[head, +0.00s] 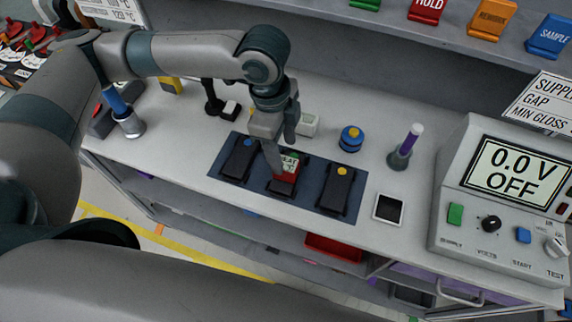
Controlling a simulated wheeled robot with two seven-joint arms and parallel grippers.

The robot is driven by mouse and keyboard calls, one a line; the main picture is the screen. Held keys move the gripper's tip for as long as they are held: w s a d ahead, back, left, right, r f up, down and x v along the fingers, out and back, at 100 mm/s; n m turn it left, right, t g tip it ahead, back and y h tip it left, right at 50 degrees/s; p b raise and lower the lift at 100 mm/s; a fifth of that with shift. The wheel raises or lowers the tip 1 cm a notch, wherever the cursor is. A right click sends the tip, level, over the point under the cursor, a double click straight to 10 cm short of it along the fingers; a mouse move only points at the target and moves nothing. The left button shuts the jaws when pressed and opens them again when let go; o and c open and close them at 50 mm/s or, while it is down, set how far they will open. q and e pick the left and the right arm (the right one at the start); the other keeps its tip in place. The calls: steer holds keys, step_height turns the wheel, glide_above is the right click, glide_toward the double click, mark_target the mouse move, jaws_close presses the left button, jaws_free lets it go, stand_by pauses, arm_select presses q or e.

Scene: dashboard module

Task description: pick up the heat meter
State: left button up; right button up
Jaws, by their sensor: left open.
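The heat meter (287,171) looks like a small red block with a light green and white label on top. It sits on the middle dark holder of a dark blue mat (222,164) on the bench. My left gripper (281,152) points down right at the meter, with its fingers apart. One finger hides part of the meter's left side, and I cannot tell whether it touches it. My right gripper is not in view.
Dark holders with a blue dot (238,160) and a yellow dot (337,188) flank the meter. A large voltage console (505,205) fills the right end.

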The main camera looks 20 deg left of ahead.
mark_target(285, 163)
arm_select(q)
steer(key=shift+d+f, duration=0.1)
steer(key=shift+f, duration=0.5)
steer(key=shift+s+f+p, duration=0.15)
steer(key=shift+f+p, duration=0.25)
steer(key=shift+s+d+f+p, duration=0.1)
steer(key=shift+f+p, duration=0.15)
steer(key=shift+f, duration=0.45)
steer(key=shift+d+f+p, duration=0.15)
steer(key=shift+f+p, duration=0.05)
steer(key=shift+f, duration=0.55)
steer(key=shift+s+d+f+p, duration=0.1)
steer(key=shift+f+p, duration=0.15)
steer(key=shift+f, duration=0.45)
steer(key=shift+w, duration=0.1)
steer(key=c, duration=1.3)
